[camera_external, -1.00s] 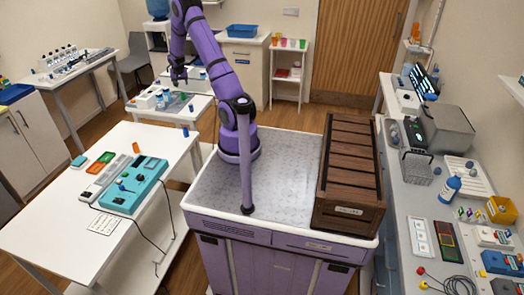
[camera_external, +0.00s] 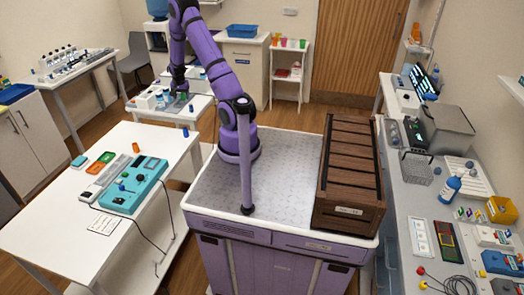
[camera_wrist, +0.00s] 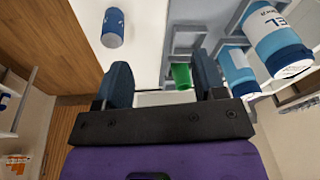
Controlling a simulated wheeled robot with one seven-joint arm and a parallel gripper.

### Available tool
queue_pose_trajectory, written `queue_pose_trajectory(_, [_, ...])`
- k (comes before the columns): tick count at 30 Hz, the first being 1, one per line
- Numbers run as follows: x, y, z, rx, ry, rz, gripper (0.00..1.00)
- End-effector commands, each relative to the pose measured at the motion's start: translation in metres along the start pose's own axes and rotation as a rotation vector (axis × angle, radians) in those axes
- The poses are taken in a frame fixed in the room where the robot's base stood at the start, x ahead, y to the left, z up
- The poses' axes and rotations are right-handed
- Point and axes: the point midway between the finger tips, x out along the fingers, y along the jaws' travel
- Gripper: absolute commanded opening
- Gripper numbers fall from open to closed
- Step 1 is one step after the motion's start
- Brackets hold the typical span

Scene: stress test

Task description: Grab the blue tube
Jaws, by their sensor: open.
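My gripper (camera_wrist: 162,70) is open, with its two dark blue fingers apart and nothing held between them. In the external view it (camera_external: 181,91) hangs over the small white table at the back. In the wrist view, a short blue cylinder (camera_wrist: 113,28) lies or stands on the white tabletop, beyond the left finger. A blue-and-white tube (camera_wrist: 238,72) is to the right of the right finger, beside a larger labelled bottle (camera_wrist: 275,38). I cannot tell which of these is the blue tube. A green piece (camera_wrist: 181,75) shows between the fingers, partly hidden.
A grey rack (camera_wrist: 187,40) with square openings lies beyond the fingers. In the external view, a white table (camera_external: 65,200) with a teal device (camera_external: 135,186) stands at front left. A brown wooden crate (camera_external: 350,170) sits on my base.

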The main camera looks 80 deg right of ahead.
Motion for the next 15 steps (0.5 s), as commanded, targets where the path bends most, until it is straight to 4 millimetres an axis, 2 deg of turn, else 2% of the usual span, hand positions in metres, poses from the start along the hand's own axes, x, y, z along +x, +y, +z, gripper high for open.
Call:
queue_pose_trajectory(1, [0.007,0.007,0.025,0.065,-0.052,0.013,0.64])
queue_pose_trajectory(6, [0.019,0.026,0.093,0.287,-0.192,0.056,0.64])
queue_pose_trajectory(10, [0.022,0.035,0.126,0.403,-0.254,0.083,0.64])
queue_pose_trajectory(15, [0.028,0.040,0.141,0.458,-0.282,0.097,0.64])
